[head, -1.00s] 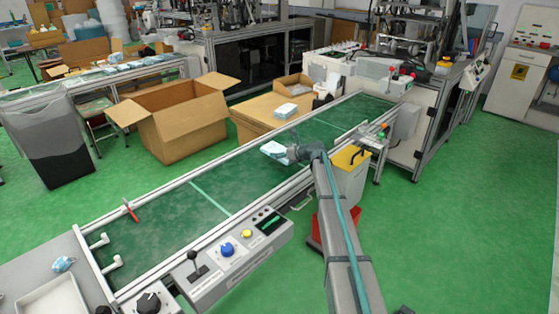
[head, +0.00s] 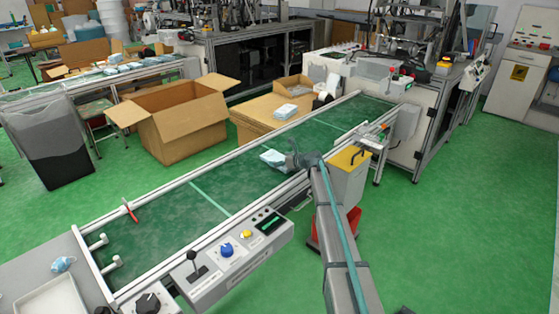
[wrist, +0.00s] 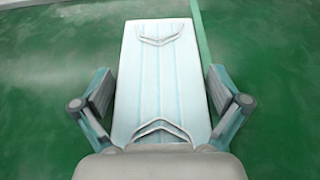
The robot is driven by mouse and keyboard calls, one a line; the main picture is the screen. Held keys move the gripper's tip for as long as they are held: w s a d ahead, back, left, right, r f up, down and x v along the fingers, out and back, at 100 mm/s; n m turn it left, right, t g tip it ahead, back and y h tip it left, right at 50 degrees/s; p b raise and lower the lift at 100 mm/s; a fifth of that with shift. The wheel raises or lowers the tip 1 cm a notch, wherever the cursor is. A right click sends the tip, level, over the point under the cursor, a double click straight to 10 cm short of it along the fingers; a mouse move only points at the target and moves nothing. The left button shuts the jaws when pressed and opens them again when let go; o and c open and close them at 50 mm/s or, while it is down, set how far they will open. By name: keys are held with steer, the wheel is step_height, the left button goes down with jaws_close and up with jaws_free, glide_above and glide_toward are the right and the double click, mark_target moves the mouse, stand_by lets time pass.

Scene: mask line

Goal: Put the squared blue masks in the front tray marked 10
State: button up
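A pale blue, oblong pleated mask or flat stack of masks (head: 271,157) lies on or just above the green belt, near its front rail, in the head view. In the wrist view it (wrist: 160,75) lies lengthwise ahead of my gripper (wrist: 160,92). The fingers are spread on both sides of it, with a narrow gap at each side. In the head view my gripper (head: 292,160) is at its right end. A white tray (head: 50,298) is partly in view at the lower left; I can read no 10 on it.
A loose blue mask (head: 63,264) lies on the grey table by the tray. A red tool (head: 130,210) lies on the belt's far rail. Another pale stack (head: 285,112) rests on cardboard behind the belt. A control panel (head: 225,260) lines the belt's front.

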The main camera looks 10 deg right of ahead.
steer(key=shift+r, duration=0.1)
steer(key=shift+s+d+r, duration=0.1)
steer(key=shift+s+r, duration=0.05)
steer(key=shift+s, duration=0.05)
steer(key=v, duration=1.1)
steer(key=shift+s+d+r, duration=0.15)
